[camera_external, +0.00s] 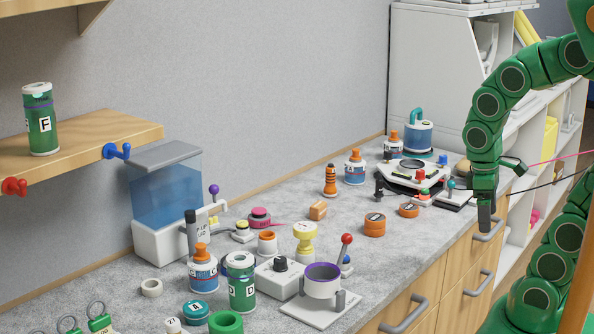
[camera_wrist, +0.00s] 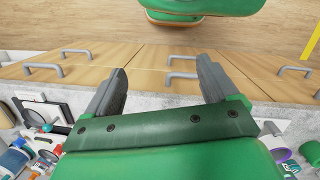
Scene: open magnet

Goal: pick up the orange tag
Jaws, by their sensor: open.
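My gripper (camera_external: 503,195) is open and empty at the right, beside the counter's front edge and drawers. In the wrist view its two dark fingers (camera_wrist: 162,72) are wide apart, with only drawer fronts between them. I cannot pick out an orange tag for sure in either view. Orange things on the counter are a small block (camera_external: 318,210), two flat round discs, one nearer (camera_external: 374,225) and one farther (camera_external: 409,210), and a dark-banded orange piece (camera_external: 330,181). All are left of my gripper and apart from it. Green tags with rings (camera_external: 100,323) lie at the lower left.
The grey counter (camera_external: 400,255) is crowded. A white cup on a stand (camera_external: 322,290), a green canister (camera_external: 241,285) and a blue tank (camera_external: 166,195) stand on it. A wooden shelf (camera_external: 90,150) juts out at left. Drawer handles (camera_external: 404,316) stick out in front.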

